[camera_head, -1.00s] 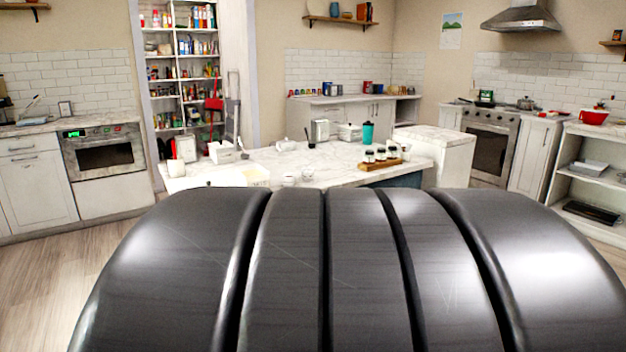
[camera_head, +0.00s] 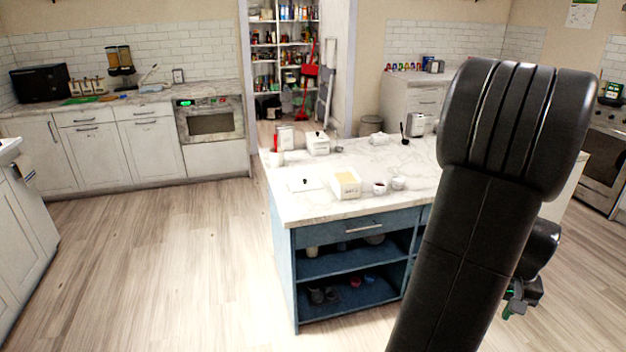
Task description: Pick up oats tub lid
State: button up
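A flat white lid with a small dark knob (camera_head: 305,185) lies on the marble top of the blue island, near its front left edge. It looks like the oats tub lid. Just right of it stands a white open-topped tub (camera_head: 346,186) with pale yellow contents; its front label is too small to read surely. Part of my gripper (camera_head: 516,300) shows at the lower right, behind my dark arm. It is well right of the lid, apart from it, and its fingers are mostly hidden.
The blue island (camera_head: 345,229) has open shelves below. Two small cups (camera_head: 389,186) stand right of the tub. A lidded white canister (camera_head: 318,143) stands farther back. Wood floor (camera_head: 180,250) is clear left of the island. My arm hides the island's right part.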

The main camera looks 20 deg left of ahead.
aim_at(308, 183)
jog(key=i+j, duration=0.4)
jog(key=j, duration=0.25)
jog(key=i+j, duration=0.45)
jog(key=j, duration=0.2)
jog(key=i+j+u, duration=0.1)
jog(key=i+j, duration=0.3)
jog(key=j, duration=0.2)
jog(key=i+j, duration=0.45)
jog(key=j, duration=0.15)
jog(key=i+j, duration=0.45)
jog(key=j, duration=0.2)
